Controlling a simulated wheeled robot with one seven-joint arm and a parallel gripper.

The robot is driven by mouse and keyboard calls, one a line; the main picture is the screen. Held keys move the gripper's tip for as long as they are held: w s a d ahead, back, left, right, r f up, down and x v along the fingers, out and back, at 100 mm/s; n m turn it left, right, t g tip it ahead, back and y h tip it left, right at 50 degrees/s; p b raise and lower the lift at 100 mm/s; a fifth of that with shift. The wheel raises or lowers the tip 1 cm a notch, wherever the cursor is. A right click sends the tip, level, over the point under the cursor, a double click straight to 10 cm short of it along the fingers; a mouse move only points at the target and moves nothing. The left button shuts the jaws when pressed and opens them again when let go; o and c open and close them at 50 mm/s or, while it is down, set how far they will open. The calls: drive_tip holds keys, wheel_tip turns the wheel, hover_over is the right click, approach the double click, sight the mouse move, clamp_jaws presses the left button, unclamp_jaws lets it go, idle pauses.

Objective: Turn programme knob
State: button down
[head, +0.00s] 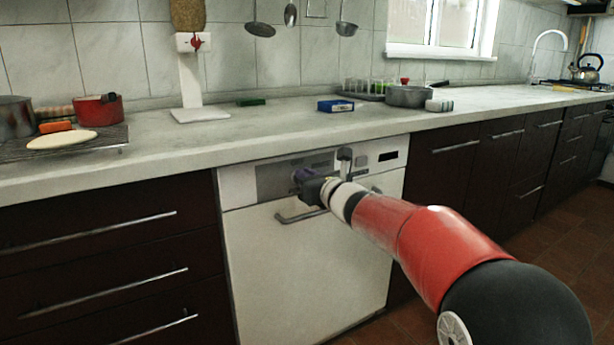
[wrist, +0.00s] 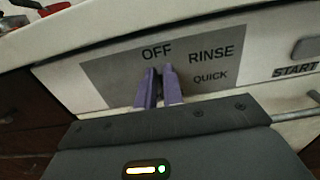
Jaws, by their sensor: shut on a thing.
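The dishwasher (head: 300,270) is a white front under the counter, with a grey programme panel (head: 270,182) at its upper left. In the wrist view the panel (wrist: 115,75) carries the words OFF, RINSE and QUICK. My gripper (head: 303,174) is at the panel, and its purple fingers (wrist: 160,75) are close together just below the word OFF. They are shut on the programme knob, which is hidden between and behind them. Which way the knob points cannot be seen.
The dishwasher's bar handle (head: 297,217) runs just below my gripper. A grey button (wrist: 307,47) above the word START is to the right. The counter edge (head: 190,157) overhangs above. A blue box (head: 335,105) and a grey pot (head: 408,96) stand on the counter.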

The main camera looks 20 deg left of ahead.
drive_tip(key=shift+m, duration=0.3)
drive_tip(key=f+m, duration=0.1)
drive_tip(key=m, duration=0.6)
drive_tip(key=w+f+m+p, duration=0.1)
drive_tip(key=m, duration=0.7)
drive_tip(key=d+m+p, duration=0.1)
drive_tip(key=m, duration=0.7)
drive_tip(key=shift+w+d+f, duration=0.1)
drive_tip(key=shift+w+f, duration=0.05)
drive_tip(key=shift+f, duration=0.25)
drive_tip(key=shift+m, duration=0.3)
drive_tip(key=c, duration=1.5)
unclamp_jaws()
